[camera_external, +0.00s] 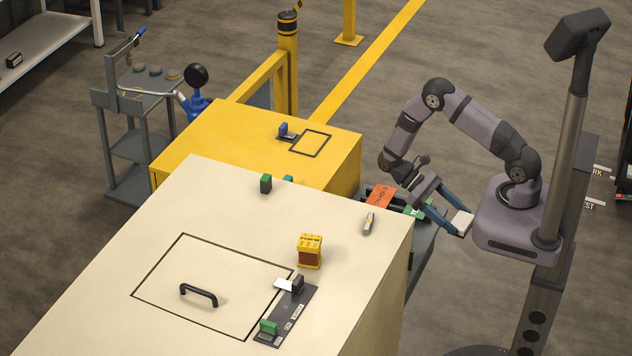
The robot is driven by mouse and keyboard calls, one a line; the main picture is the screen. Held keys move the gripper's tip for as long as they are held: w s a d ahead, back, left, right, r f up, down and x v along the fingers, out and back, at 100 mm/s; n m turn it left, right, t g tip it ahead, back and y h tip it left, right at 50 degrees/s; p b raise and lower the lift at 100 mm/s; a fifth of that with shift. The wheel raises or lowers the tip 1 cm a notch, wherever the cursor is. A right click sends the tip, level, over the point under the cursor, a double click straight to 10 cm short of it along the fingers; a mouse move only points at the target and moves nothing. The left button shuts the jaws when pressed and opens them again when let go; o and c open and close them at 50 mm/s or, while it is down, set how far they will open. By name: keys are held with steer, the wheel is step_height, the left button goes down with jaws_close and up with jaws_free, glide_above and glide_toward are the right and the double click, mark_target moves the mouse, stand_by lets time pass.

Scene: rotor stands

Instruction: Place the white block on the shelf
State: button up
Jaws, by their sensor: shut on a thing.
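A white block (461,220) is held between the blue fingers of my gripper (463,225), which is shut on it. The gripper points down and to the right, close to my base and beyond the right edge of the cream cabinet. The block appears to be in the air, clear of any surface. A pale shelf unit (45,35) stands at the far upper left, with a small dark item on it. A grey trolley with shelves (128,148) stands at the left. I cannot tell which of these is the task's shelf.
The cream cabinet (110,225) carries a handle, a yellow-brown block (309,251) and a dark plate (280,325) with small pieces. A yellow cabinet (225,140) stands behind it. Orange (381,197) and green pieces lie on a grey surface beside my gripper. A yellow post (288,60) rises behind.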

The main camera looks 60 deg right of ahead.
steer(key=w+a+f+m+t+y+b, duration=0.1)
steer(key=w+m+t+y+b, duration=0.1)
steer(key=w+m+y, duration=0.1)
steer(key=w+a+f+m+t+y+b, duration=0.2)
steer(key=w+m+t+y, duration=0.1)
steer(key=w+m, duration=0.2)
steer(key=w+a+f+m+t+y+b, duration=0.2)
steer(key=w+m+t+y, duration=0.1)
steer(key=w+m+y, duration=0.1)
steer(key=shift+w+a+f+b, duration=0.25)
steer(key=shift+w+b, duration=0.1)
steer(key=shift+w, duration=0.1)
steer(key=w+m+t, duration=0.1)
steer(key=w, duration=0.1)
steer(key=w+d+m+t+b, duration=0.1)
steer(key=w+t, duration=0.1)
steer(key=w+d+m+t+y+b, duration=0.1)
steer(key=w+m, duration=0.1)
steer(key=shift+w+r+t, duration=0.15)
steer(key=shift+w+t, duration=0.15)
steer(key=shift+w, duration=0.1)
steer(key=w+d+r+m+t+h+b, duration=0.1)
steer(key=w+d+m+t+b, duration=0.1)
steer(key=w+d+m+t, duration=0.3)
steer(key=w, duration=0.3)
steer(key=shift+d+r, duration=0.35)
steer(key=shift+r, duration=0.05)
steer(key=shift+f+b, duration=0.1)
steer(key=shift+b, duration=0.2)
